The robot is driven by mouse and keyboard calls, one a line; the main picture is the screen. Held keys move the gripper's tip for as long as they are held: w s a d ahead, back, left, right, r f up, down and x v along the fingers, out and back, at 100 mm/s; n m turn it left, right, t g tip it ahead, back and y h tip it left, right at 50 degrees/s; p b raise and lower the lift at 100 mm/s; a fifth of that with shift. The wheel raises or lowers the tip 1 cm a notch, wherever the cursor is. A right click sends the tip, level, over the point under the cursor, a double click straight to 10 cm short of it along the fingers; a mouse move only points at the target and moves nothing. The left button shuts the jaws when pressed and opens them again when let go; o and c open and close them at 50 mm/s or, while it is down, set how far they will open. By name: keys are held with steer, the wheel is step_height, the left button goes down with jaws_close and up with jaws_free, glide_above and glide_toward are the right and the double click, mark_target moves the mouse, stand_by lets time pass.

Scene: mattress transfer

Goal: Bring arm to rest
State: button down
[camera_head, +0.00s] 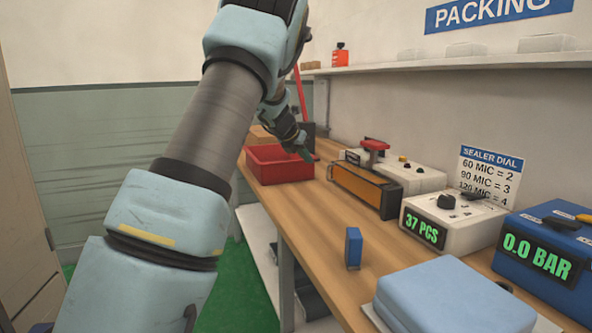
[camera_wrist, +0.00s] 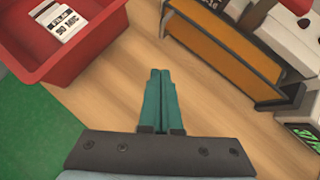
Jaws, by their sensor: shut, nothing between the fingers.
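My arm reaches across the head view from the lower left toward the back of the bench. My gripper (camera_head: 306,155) is over the bench, beside the right side of the red bin (camera_head: 268,172). In the wrist view my gripper (camera_wrist: 160,72) has its two green fingers together with nothing between them, above bare wood. The red bin also shows at the upper left of the wrist view (camera_wrist: 62,72), with a white packet labelled 50 MIC (camera_wrist: 66,24) inside it.
The wooden bench (camera_head: 310,215) carries an orange-fronted sealer (camera_head: 357,187), a counter reading 37 PCS (camera_head: 447,222), a blue gauge box (camera_head: 540,258), a small upright blue block (camera_head: 353,248) and a light blue pad (camera_head: 455,298). A shelf (camera_head: 450,62) runs along the wall.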

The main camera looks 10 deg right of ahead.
steer(key=a+r+n+t+y+p, duration=0.1)
steer(key=a+r+n+t+p, duration=0.2)
steer(key=a+n, duration=0.7)
steer(key=s+a+n+y+p, duration=0.1)
steer(key=s+a+n+y, duration=0.1)
steer(key=s+a+n, duration=0.35)
steer(key=s+a+n+y+p, duration=0.1)
steer(key=s+a+n+y, duration=0.15)
steer(key=a+n, duration=0.55)
steer(key=s+a+f+n+g+p, duration=0.1)
steer(key=s+f+n+g, duration=0.2)
steer(key=s+n, duration=0.7)
steer(key=s+a+f+n+g+p, duration=0.1)
steer(key=s+a+f+n+g, duration=0.1)
steer(key=s+n, duration=0.8)
steer(key=s+f+g, duration=0.1)
steer(key=s+g, duration=0.1)
steer(key=s, duration=0.6)
steer(key=shift+g+y, duration=0.3)
steer(key=shift+y, duration=0.05)
